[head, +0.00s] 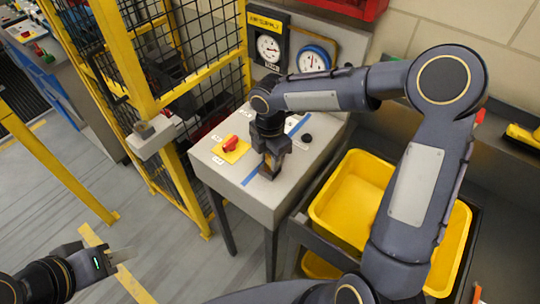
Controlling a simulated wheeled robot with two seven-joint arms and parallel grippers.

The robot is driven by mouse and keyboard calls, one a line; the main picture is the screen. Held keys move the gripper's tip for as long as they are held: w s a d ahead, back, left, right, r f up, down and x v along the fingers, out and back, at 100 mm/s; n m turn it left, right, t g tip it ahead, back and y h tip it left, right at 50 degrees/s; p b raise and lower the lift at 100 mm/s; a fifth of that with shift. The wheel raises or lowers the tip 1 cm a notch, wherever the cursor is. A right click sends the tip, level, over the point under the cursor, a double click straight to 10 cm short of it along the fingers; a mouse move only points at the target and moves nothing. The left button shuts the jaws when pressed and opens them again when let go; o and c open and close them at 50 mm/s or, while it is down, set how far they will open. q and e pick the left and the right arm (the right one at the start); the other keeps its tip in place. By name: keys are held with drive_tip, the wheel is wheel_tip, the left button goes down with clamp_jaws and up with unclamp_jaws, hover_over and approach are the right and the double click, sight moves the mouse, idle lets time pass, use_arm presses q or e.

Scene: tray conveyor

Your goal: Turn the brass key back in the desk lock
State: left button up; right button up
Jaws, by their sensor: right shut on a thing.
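My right gripper (267,172) reaches down onto the grey desk top (225,172), beside a blue tape line. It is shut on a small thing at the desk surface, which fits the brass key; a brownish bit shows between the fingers. The fingers hide most of the key and the lock, so the key's angle cannot be read. My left gripper (118,256) is at the lower left, over the floor and away from the desk. Its fingers are too small and foreshortened to tell open from shut.
A red switch on a yellow plate (231,149) and a black knob (307,138) are on the desk top. Gauges (268,48) stand behind. A yellow mesh cage (150,95) is to the left, yellow bins (345,195) to the right.

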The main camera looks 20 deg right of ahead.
drive_tip(key=shift+n+p, duration=0.85)
drive_tip(key=shift+n, duration=0.65)
drive_tip(key=shift+r+n+p, duration=0.1)
drive_tip(key=shift+n+p, duration=0.4)
drive_tip(key=shift+n, duration=1)
drive_tip(key=o, duration=1.1)
drive_tip(key=shift+c, duration=0.2)
